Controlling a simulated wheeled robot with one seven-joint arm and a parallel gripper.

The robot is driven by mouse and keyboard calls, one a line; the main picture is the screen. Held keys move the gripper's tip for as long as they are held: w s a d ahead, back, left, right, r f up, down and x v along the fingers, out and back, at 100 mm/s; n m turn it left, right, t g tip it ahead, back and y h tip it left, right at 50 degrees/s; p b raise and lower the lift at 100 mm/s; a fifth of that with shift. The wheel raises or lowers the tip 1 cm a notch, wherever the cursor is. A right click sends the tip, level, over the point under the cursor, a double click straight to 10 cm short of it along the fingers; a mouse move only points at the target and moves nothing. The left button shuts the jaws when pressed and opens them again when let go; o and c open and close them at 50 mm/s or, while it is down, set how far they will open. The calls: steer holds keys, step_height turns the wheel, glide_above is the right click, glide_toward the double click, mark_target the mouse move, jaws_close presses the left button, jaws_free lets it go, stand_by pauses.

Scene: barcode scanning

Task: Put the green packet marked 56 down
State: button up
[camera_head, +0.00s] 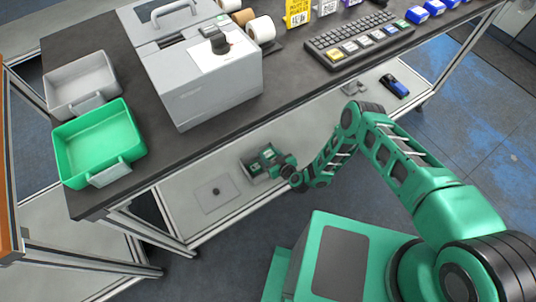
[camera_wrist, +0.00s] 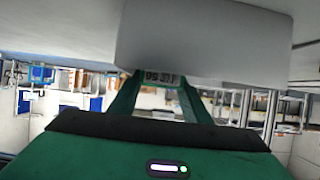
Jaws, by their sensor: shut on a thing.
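My gripper (camera_head: 267,159) reaches in at the lower shelf, below the table's front edge. It is shut on the green packet, of which a small strip with dark print (camera_wrist: 160,77) shows between the fingertips in the wrist view. The print is upside down there and hard to read. A plain grey block-like thing (camera_wrist: 205,42) hides the rest of the packet in that view. In the head view a grey box-like thing (camera_head: 250,170) is right around or beside the fingertips; I cannot tell whether the packet touches it.
A pale plate with a dark dot (camera_head: 214,192) lies on the lower shelf, left of my gripper. A green bin (camera_head: 98,140), a grey bin (camera_head: 80,82) and a grey printer (camera_head: 205,85) stand on the tabletop. A keyboard (camera_head: 358,40) is at the right.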

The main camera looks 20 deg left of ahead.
steer(key=shift+f, duration=0.6)
steer(key=o, duration=0.9)
steer(key=shift+c, duration=0.2)
steer(key=shift+r, duration=0.1)
steer(key=shift+r, duration=0.25)
steer(key=v, duration=1.1)
steer(key=shift+s+d+r, duration=0.2)
steer(key=shift+s+r, duration=0.05)
steer(key=shift+r, duration=0.05)
